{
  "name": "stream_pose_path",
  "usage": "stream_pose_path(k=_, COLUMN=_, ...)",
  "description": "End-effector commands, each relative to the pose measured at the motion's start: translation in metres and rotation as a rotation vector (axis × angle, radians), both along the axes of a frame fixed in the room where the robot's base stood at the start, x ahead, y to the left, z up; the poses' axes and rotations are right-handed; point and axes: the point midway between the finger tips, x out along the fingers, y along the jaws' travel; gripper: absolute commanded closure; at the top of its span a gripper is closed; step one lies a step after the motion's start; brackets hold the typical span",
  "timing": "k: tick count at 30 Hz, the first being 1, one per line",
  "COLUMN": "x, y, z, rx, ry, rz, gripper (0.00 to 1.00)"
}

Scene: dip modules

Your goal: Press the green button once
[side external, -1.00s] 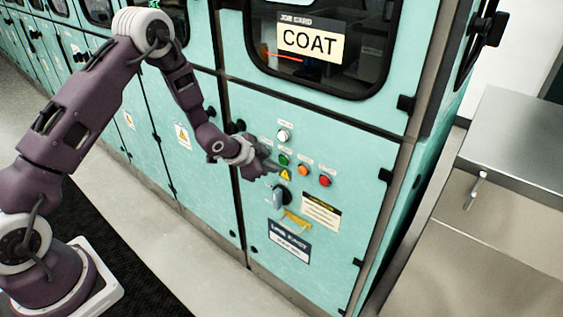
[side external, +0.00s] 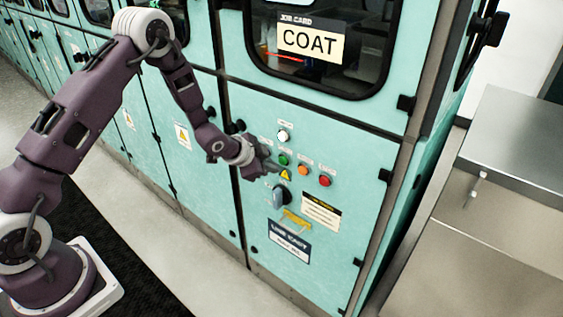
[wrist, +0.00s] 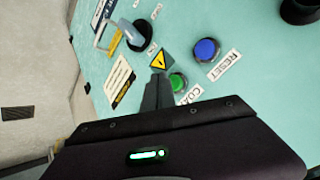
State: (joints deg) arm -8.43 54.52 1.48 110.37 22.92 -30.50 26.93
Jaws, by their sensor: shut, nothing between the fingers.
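The green button (side external: 284,160) is on the teal cabinet's control panel, below a white button. In the wrist view the green button (wrist: 178,82) is just right of my fingertips, beside a label that reads COAT. My gripper (side external: 270,166) is shut and empty, immediately left of the green button in the side view. In the wrist view my closed gripper (wrist: 159,80) points at the panel between the yellow warning triangle and the green button. I cannot tell whether the fingertips touch the panel.
Orange (side external: 305,170), red (side external: 325,181) and white (side external: 283,135) buttons surround the area. A blue button (wrist: 206,50) labelled RESET is close to the green one. A grey selector handle (side external: 280,196) and yellow bracket (side external: 297,219) project below.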

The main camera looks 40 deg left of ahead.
Motion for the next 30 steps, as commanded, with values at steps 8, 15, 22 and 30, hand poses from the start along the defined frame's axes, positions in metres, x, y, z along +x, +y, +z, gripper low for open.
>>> stream_pose_path(k=8, x=0.0000, y=0.0000, z=0.0000, rx=0.000, ry=0.000, rz=0.000, gripper=1.00)
stream_pose_path(k=15, x=0.0000, y=0.0000, z=0.0000, rx=0.000, ry=0.000, rz=0.000, gripper=1.00)
stream_pose_path(k=22, x=0.0016, y=0.0001, z=0.0000, rx=0.000, ry=0.000, rz=0.000, gripper=1.00)
stream_pose_path(k=30, x=0.0087, y=0.0000, z=0.0000, rx=-0.001, ry=0.000, rz=0.001, gripper=1.00)
